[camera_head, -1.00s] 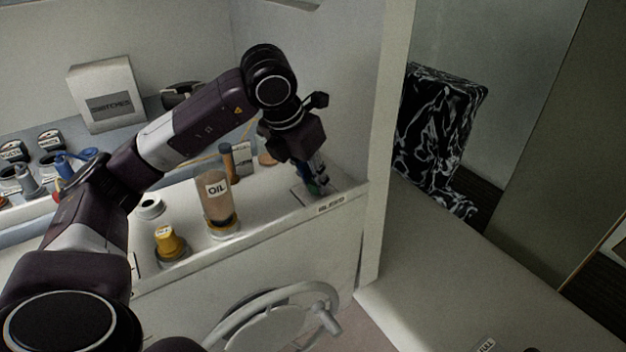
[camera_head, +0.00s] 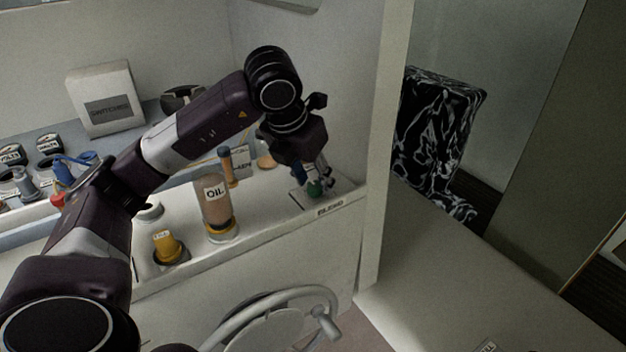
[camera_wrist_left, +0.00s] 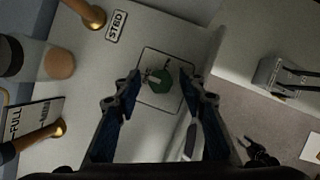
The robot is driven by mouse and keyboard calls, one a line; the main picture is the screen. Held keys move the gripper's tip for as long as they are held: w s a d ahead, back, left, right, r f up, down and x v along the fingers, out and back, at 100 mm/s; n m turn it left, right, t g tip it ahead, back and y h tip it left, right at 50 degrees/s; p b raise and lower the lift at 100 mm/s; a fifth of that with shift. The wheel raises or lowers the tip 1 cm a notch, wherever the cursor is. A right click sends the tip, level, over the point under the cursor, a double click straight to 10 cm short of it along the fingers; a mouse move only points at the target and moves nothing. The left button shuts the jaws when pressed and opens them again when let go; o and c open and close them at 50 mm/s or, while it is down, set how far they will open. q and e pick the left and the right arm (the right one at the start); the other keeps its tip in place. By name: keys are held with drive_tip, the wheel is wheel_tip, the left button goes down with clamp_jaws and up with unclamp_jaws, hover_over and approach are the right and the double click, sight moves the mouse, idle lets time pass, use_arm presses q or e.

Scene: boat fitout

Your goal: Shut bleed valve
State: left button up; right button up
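The bleed valve has a green round knob (camera_wrist_left: 160,81) with a pale pointer or lever on its left, set on a light square plate (camera_wrist_left: 172,58) in the left wrist view. My right gripper is not in view.
An oil bottle (camera_head: 215,205) and a yellow cap (camera_head: 168,246) stand left along the counter. A handwheel (camera_head: 285,315) is below the front edge. A white wall post (camera_head: 385,150) rises close right of the valve. A switches box (camera_head: 105,98) stands at the back left.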

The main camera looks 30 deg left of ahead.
use_arm(q)
drive_tip(key=v, duration=1.2)
drive_tip(key=shift+f, duration=0.1)
idle(0.5)
